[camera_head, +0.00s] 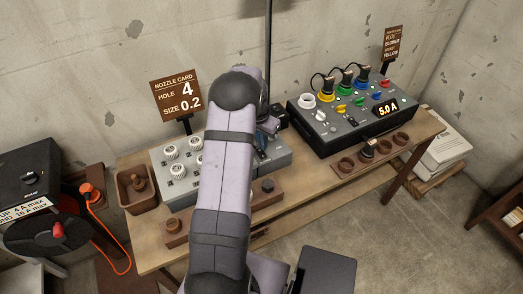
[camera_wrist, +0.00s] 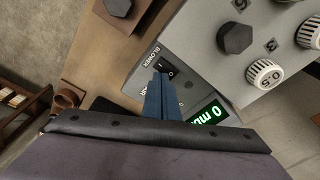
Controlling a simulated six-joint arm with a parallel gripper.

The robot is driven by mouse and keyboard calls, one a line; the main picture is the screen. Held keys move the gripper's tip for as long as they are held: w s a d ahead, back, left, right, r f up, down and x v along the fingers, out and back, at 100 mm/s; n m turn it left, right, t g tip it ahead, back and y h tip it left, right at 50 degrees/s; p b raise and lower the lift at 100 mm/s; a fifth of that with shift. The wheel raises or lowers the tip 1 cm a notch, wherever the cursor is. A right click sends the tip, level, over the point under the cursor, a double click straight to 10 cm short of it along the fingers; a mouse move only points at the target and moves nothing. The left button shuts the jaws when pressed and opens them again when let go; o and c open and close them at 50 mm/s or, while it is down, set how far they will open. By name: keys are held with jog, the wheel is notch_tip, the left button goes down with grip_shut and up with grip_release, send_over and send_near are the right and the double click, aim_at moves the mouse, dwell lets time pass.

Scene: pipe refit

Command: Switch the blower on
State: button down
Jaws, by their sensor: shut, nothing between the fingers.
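The blower switch (camera_wrist: 168,70) is a small dark rocker beside the word BLOWER on the grey panel in the wrist view. My gripper (camera_wrist: 160,74) is shut and empty, its blue fingers pointing at the panel right at the switch. The fingers cover part of the switch, so I cannot tell whether they touch it or which way it is set. A lit green display (camera_wrist: 207,113) beside the fingers reads 0 and part of a unit. In the head view the grey control box (camera_head: 172,187) stands on the bench, and my arm hides much of it.
White knobs (camera_wrist: 265,74) and a dark hex plug (camera_wrist: 235,38) stand up near the fingers. A second box (camera_head: 338,135) with coloured plugs and a 5.0 A display stands at the right. A brown bin (camera_head: 135,190) and a nozzle card (camera_head: 176,94) are at the left.

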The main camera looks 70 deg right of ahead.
aim_at(263, 156)
jog(key=shift+r+p, duration=0.9)
jog(key=shift+r, duration=0.75)
